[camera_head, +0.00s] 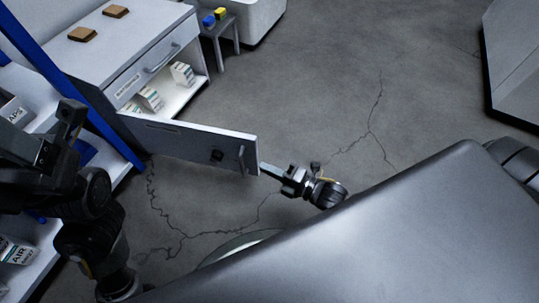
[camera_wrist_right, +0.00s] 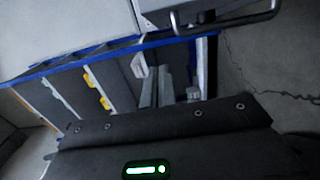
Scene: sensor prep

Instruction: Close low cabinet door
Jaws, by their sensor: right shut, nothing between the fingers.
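The low cabinet (camera_head: 95,62) stands at the upper left in the head view. Its door (camera_head: 190,142) is swung wide open, and white boxes show inside. A bar handle (camera_head: 241,158) is near the door's free edge. My right gripper (camera_head: 266,169) is shut and empty, with its tips right by that free edge; I cannot tell whether they touch. In the right wrist view a pale panel (camera_wrist_right: 65,25) and a dark bar handle (camera_wrist_right: 225,22) show at the top. My left arm is at the left edge; its gripper (camera_head: 68,122) is dark, and its finger state is unclear.
A blue-edged shelf unit (camera_head: 75,88) with labelled bins stands at the left, close to the door's hinge side. A small stool (camera_head: 219,29) with blue and yellow blocks is beyond the cabinet. Cracked floor (camera_head: 310,90) is clear right of the door.

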